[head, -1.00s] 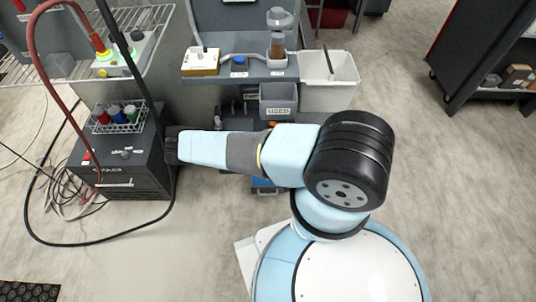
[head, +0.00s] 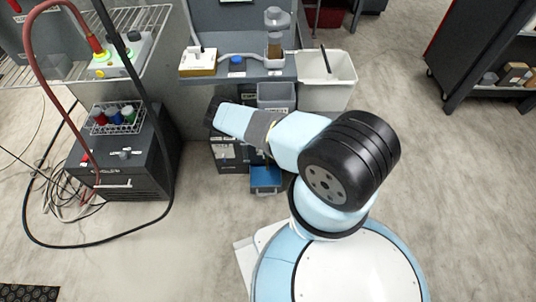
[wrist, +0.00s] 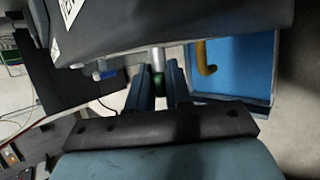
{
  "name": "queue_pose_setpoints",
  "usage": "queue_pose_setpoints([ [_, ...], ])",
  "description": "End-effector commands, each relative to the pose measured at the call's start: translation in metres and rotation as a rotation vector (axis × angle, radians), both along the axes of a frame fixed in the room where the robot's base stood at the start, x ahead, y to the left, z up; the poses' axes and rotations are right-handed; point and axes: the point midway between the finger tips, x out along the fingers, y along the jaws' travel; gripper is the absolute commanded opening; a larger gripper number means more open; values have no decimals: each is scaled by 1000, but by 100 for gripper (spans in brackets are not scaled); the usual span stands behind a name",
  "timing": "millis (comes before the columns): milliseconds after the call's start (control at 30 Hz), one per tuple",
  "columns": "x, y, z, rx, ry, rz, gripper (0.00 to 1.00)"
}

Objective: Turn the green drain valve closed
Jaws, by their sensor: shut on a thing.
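The green drain valve (wrist: 158,84) shows in the wrist view on a pale metal stem (wrist: 157,60) that comes down from a dark housing. My gripper (wrist: 158,88) has one finger on each side of the green part and is shut on it. In the head view the valve and my fingertips are hidden behind my arm. I cannot tell from these views how far the valve is turned.
A blue tray (wrist: 240,65) with a yellow hook-shaped piece (wrist: 205,62) lies right of the valve in the wrist view. The tray also shows below my arm in the head view (head: 265,181). A dark cabinet with hoses (head: 125,160) stands left.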

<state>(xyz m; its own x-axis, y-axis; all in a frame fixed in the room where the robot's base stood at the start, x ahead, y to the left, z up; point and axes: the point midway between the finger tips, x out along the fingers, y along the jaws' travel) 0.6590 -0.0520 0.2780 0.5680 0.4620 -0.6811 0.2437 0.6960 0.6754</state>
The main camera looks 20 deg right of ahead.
Motion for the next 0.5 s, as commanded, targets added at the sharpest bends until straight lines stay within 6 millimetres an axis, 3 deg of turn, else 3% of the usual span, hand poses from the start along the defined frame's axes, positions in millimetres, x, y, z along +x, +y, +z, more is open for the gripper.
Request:
queue_pose_setpoints([
  [500,0,-2,-1,47,-17,-2,0],
])
